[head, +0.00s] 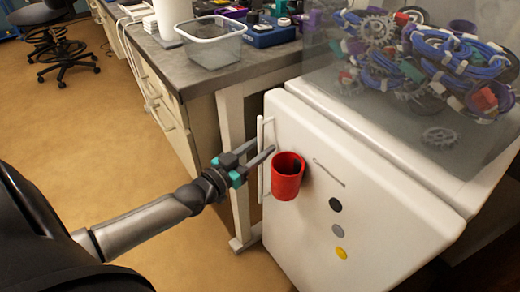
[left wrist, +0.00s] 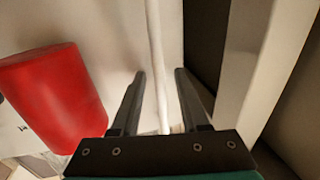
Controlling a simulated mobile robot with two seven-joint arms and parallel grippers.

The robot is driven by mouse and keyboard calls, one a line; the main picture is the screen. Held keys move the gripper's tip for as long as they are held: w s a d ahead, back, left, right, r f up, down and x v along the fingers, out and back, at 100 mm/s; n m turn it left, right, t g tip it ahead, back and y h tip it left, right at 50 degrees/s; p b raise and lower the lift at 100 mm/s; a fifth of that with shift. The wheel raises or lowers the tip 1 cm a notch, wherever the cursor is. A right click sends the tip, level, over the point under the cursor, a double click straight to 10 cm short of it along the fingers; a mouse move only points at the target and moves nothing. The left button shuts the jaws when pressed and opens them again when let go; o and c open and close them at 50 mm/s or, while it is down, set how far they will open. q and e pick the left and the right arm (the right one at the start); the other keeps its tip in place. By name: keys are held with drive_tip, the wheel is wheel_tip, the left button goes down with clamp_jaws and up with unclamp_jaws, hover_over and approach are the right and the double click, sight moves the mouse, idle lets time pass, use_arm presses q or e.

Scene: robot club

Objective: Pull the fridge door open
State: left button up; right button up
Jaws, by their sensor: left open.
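The white fridge door (head: 305,235) faces me in the head view and looks shut. Its thin upright white handle (head: 261,185) runs along the door's left side. My left gripper (head: 266,153) is at the handle's upper part, with its fingers open. In the left wrist view, the handle (left wrist: 157,60) passes between the two spread fingers (left wrist: 160,88), with a gap visible on each side. The head view does not show clearly how deep the handle sits between them. My right gripper is not in view.
A red cup-shaped holder (head: 287,178) is on the door just right of the handle; it is also in the left wrist view (left wrist: 50,100). A desk (head: 180,72) with a clear bin (head: 211,42) stands beside the fridge. Open floor (head: 75,150) lies to the left.

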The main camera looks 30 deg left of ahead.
use_arm(q)
drive_tip(key=shift+c, duration=0.3)
clamp_jaws()
idle(1.2)
